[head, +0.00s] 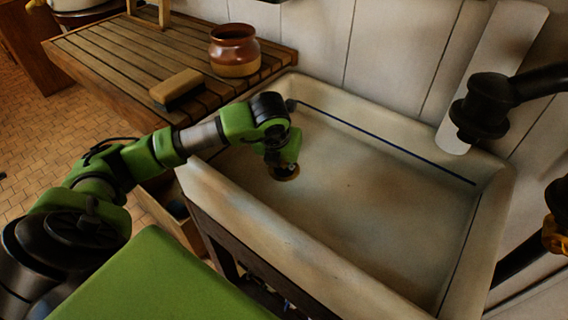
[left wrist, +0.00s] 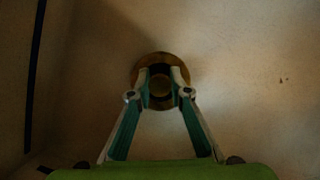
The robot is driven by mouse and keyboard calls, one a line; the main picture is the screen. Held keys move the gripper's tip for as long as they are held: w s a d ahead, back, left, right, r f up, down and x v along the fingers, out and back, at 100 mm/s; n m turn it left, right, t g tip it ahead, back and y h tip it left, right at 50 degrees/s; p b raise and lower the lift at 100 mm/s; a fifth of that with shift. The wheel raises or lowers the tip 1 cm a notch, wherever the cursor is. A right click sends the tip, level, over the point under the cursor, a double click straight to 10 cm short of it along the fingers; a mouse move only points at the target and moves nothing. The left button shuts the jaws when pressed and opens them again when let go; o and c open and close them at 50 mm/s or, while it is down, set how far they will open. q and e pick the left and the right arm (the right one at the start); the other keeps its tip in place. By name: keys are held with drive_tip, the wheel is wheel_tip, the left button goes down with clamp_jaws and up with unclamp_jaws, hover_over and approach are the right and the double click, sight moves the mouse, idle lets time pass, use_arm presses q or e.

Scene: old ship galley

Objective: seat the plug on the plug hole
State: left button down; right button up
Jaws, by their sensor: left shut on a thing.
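My left gripper (head: 284,170) reaches down into the pale sink (head: 375,200), near its left end. In the left wrist view, its two fingers (left wrist: 160,88) are closed on a small round plug (left wrist: 160,86). A round brass-coloured rim (left wrist: 160,57) shows around and behind the fingertips, at the sink floor. It looks like the plug hole, and the plug appears roughly centred over it. The fingers hide much of both, so I cannot tell whether the plug touches the hole or sits in it. My right gripper is not clearly visible.
A slatted wooden drainboard (head: 130,55) adjoins the sink's left, with a brown jar (head: 234,50) and a brush or block (head: 177,89). A black tap-like fitting (head: 487,105) overhangs the right end. A dark line runs along the far inner wall. The sink floor is otherwise clear.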

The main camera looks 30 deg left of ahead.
use_arm(q)
drive_tip(key=shift+f, duration=0.25)
drive_tip(key=c, duration=1.8)
unclamp_jaws()
drive_tip(key=v, duration=1.2)
drive_tip(key=shift+r, duration=0.1)
